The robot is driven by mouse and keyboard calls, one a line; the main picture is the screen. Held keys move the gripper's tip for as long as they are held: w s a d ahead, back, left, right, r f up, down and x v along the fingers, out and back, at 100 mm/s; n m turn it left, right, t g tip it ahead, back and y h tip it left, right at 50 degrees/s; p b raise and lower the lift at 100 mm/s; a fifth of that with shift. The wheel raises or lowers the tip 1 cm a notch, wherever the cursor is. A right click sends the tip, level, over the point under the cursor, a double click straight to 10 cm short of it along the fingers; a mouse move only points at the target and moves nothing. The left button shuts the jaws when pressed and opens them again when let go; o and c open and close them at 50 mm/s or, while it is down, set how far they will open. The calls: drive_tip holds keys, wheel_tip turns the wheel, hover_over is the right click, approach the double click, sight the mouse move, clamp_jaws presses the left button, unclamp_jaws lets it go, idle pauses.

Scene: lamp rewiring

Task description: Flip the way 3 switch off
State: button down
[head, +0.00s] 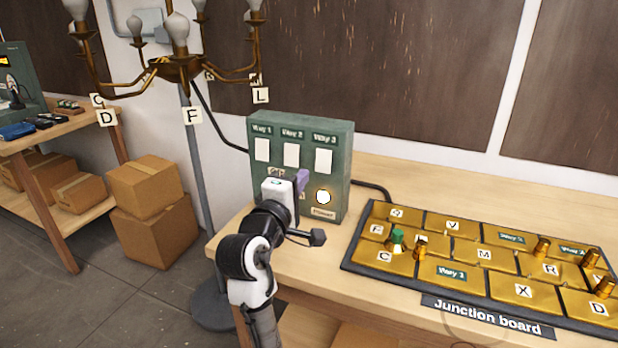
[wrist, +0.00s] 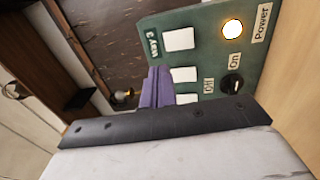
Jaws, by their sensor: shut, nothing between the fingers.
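The green switch box (head: 300,135) stands on the bench with its lit face toward me. The way 3 switch (head: 323,161) is the white plate under the "Way 3" label, at the right of the row; it also shows in the wrist view (wrist: 178,40). Whether it is on or off cannot be told. My gripper (head: 303,180) is shut and empty, its purple fingers in front of the box, below and left of the way 3 switch. In the wrist view the fingers (wrist: 155,88) lie beside the switch row; contact cannot be told.
A round power light (head: 323,197) glows on the box. A black Off/On knob (wrist: 232,83) shows in the wrist view. The junction board (head: 490,267) lies right of the box. A brass chandelier (head: 180,68) hangs at upper left. Bench top behind the board is clear.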

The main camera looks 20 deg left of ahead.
drive_tip(key=shift+s+r, duration=0.15)
drive_tip(key=shift+s, duration=1)
